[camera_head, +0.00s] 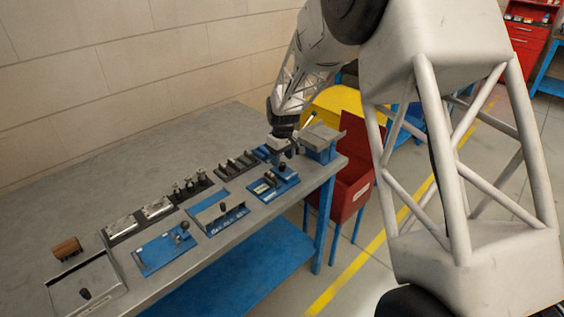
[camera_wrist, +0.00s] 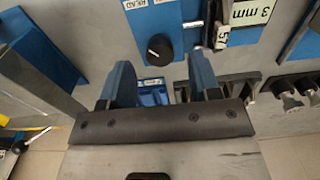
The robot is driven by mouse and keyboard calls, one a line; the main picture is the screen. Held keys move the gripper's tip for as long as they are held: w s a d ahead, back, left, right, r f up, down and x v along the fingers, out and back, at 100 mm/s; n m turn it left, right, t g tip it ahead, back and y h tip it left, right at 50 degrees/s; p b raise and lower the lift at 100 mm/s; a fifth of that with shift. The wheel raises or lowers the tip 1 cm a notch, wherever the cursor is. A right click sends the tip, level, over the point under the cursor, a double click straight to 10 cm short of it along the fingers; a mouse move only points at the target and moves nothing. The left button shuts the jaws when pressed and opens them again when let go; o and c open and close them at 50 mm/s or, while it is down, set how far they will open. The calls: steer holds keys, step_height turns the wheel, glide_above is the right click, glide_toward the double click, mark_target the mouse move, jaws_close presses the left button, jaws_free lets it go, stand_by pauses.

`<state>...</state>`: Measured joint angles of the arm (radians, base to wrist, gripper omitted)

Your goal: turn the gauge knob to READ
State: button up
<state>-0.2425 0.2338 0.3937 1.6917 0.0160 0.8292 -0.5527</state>
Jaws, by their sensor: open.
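The gauge knob (camera_wrist: 160,50) is a round black knob with a white pointer mark, set on a blue panel (camera_wrist: 180,14) in the wrist view. A white label reading READ (camera_wrist: 146,3), upside down, is at the top edge.
A white 3 mm tag (camera_wrist: 251,12) and black clamp-like pieces (camera_wrist: 290,92) sit beside the panel. Several blue and grey fixtures, such as a panel with a knob (camera_head: 160,252), line the grey bench (camera_head: 60,215).

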mark_target(282, 164)
steer(key=shift+r, duration=2.7)
steer(key=shift+s+d+r, duration=0.3)
steer(key=shift+r, duration=0.1)
steer(key=s+d+r+m, duration=0.1)
steer(key=s+d+r, duration=0.35)
steer(key=s, duration=0.25)
steer(key=s+d+r+m+t, duration=0.1)
steer(key=s+d+r+m, duration=0.1)
steer(key=s+d+r, duration=0.4)
steer(key=s+d+r+m, duration=0.15)
steer(key=s+r, duration=0.25)
steer(key=s, duration=0.4)
steer(key=s+d+m+t, duration=0.1)
steer(key=s+d+m, duration=0.1)
steer(key=s, duration=1.1)
steer(key=s+d+m, duration=0.2)
steer(key=s+d, duration=0.3)
steer(key=s, duration=0.9)
steer(key=shift+d+m+t, duration=0.2)
steer(key=shift+m+t, duration=0.15)
steer(key=shift+t, duration=0.05)
steer(key=shift+w+r, duration=0.1)
